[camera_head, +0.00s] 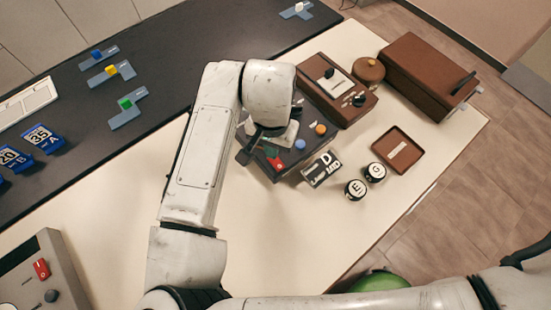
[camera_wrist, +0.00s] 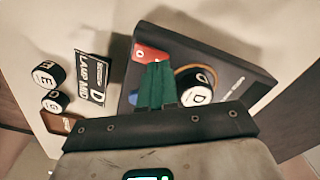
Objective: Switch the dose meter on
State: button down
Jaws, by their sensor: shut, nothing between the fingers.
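A dark control box (camera_head: 288,160) lies below my gripper, with a red switch (camera_head: 275,163), a blue knob (camera_head: 300,143) and an orange knob (camera_head: 320,128). A brown instrument (camera_head: 345,105) with a pale dial face stands behind it. I cannot tell from any label which is the dose meter. My gripper (camera_head: 247,152) hangs over the left part of the dark box. In the wrist view its green fingers (camera_wrist: 156,72) are together and empty, just beside the red switch (camera_wrist: 150,53). Contact cannot be told. My wrist hides part of the box.
A placard (camera_head: 321,169) and discs marked E (camera_head: 356,189) and G (camera_head: 375,172) stand in front. A brown tray (camera_head: 408,160) and brown case (camera_head: 425,75) are at right. A grey console (camera_head: 40,280) with a red switch is lower left. The cream table's middle is clear.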

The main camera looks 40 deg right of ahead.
jog(key=shift+f+b, duration=0.65)
jog(key=shift+f, duration=0.3)
dwell(0.6)
jog(key=shift+r, duration=0.15)
notch_tip(320, 180, up, 7)
jog(key=p, duration=0.6)
dwell(0.6)
